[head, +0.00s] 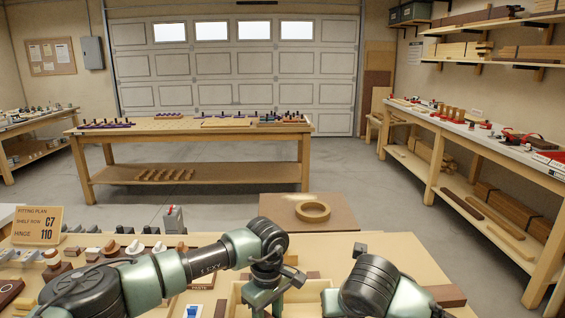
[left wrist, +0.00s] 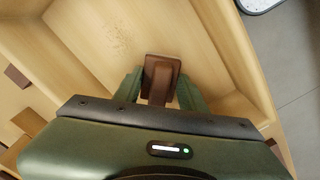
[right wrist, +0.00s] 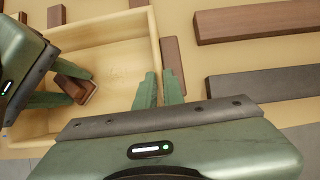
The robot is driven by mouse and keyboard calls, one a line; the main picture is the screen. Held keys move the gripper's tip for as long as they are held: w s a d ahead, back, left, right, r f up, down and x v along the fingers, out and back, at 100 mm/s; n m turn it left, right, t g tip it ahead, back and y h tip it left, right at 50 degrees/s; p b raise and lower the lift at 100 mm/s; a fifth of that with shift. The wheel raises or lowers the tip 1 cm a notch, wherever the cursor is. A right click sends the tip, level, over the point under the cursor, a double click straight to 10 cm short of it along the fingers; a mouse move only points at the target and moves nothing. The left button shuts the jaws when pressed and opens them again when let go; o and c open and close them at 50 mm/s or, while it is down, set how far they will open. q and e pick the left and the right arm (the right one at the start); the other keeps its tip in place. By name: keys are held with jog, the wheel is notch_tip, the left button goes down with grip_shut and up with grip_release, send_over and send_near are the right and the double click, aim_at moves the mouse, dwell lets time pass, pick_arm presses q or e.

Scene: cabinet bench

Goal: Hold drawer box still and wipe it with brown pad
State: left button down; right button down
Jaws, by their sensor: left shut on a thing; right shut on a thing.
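The drawer box (head: 236,297) is a pale wooden open box on the bench, partly hidden by my arms in the head view. My left gripper (left wrist: 159,92) is shut on the brown pad (left wrist: 162,70) inside the box. The pad also shows in the right wrist view (right wrist: 76,88), low and close to the box floor; I cannot tell whether it touches. A faint speckled patch (left wrist: 118,42) marks the box floor beyond the pad. My right gripper (right wrist: 159,88) is shut on the box's side wall (right wrist: 154,50), one finger on each side. Its fingers are hidden in the head view.
A brown block (right wrist: 172,62) lies just outside the held wall. Longer wooden bars (right wrist: 255,22) and a dark bar (right wrist: 262,88) lie farther right. A wooden ring (head: 313,211) sits on a brown board behind the box. Several small parts crowd the bench's left side.

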pick_arm(q)
jog(key=shift+w+d+r, duration=0.1)
jog(key=shift+d, duration=3.55)
jog(key=shift+r, duration=0.1)
